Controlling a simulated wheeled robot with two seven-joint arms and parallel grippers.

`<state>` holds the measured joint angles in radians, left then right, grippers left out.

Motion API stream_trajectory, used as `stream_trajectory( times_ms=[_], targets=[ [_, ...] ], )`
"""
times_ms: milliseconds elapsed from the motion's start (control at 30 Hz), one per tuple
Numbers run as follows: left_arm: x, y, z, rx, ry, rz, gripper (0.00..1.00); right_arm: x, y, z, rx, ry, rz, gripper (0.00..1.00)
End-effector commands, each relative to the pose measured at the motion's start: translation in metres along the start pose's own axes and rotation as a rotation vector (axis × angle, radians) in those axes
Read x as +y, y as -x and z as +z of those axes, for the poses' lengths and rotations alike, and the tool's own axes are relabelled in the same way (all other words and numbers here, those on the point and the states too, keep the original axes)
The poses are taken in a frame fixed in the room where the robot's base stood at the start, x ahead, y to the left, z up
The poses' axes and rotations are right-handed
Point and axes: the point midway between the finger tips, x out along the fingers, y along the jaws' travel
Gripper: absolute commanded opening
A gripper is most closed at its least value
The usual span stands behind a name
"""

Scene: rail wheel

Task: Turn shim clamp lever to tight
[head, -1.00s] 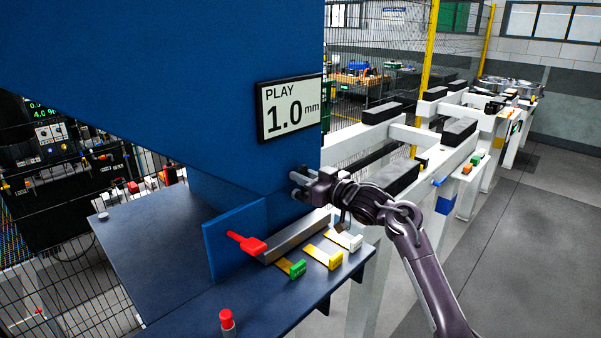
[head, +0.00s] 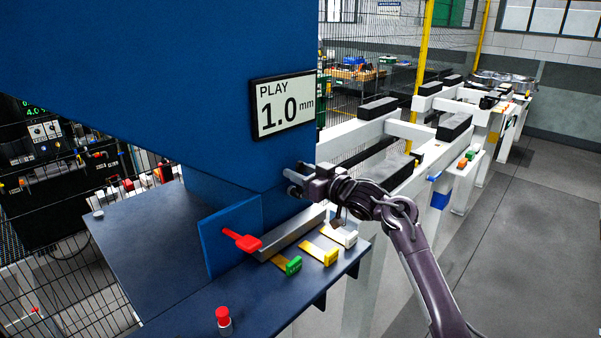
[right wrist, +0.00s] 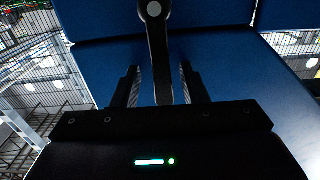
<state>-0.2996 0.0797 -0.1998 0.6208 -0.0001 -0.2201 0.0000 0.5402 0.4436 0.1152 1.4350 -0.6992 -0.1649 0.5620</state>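A red lever (head: 243,241) sticks out from an upright blue plate (head: 225,236) on the dark blue bench, pointing right and slightly down in the head view. My right gripper (head: 292,181) is in front of the blue machine body, above and right of the red lever and apart from it. Its fingers are open. In the right wrist view, a dark bar (right wrist: 159,55) with a pale round end runs between the open fingers (right wrist: 160,85), with gaps on both sides. I cannot tell whether this bar is the clamp lever. My left gripper is not in view.
A sign (head: 283,104) reads "PLAY 1.0 mm". Green (head: 293,266), yellow (head: 331,257) and white (head: 347,238) tabbed strips lie beside a grey bar (head: 292,234). A red button (head: 223,316) stands at the bench front. White rails with black blocks run back right; open floor lies right.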

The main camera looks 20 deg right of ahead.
Motion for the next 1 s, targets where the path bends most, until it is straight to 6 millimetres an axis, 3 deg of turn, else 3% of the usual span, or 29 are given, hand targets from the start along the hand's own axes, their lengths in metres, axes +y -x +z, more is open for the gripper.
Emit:
stream_trajectory(
  times_ms=[233,600,1000],
  targets=[
    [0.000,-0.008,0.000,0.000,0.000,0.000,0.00,0.000,0.011,0.004,-0.001,0.001,-0.001,0.39],
    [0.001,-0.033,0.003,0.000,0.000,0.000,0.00,0.001,0.069,0.004,-0.001,0.001,0.001,0.39],
    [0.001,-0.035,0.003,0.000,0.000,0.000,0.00,0.001,0.078,0.001,0.000,-0.001,0.000,0.39]
  ],
)
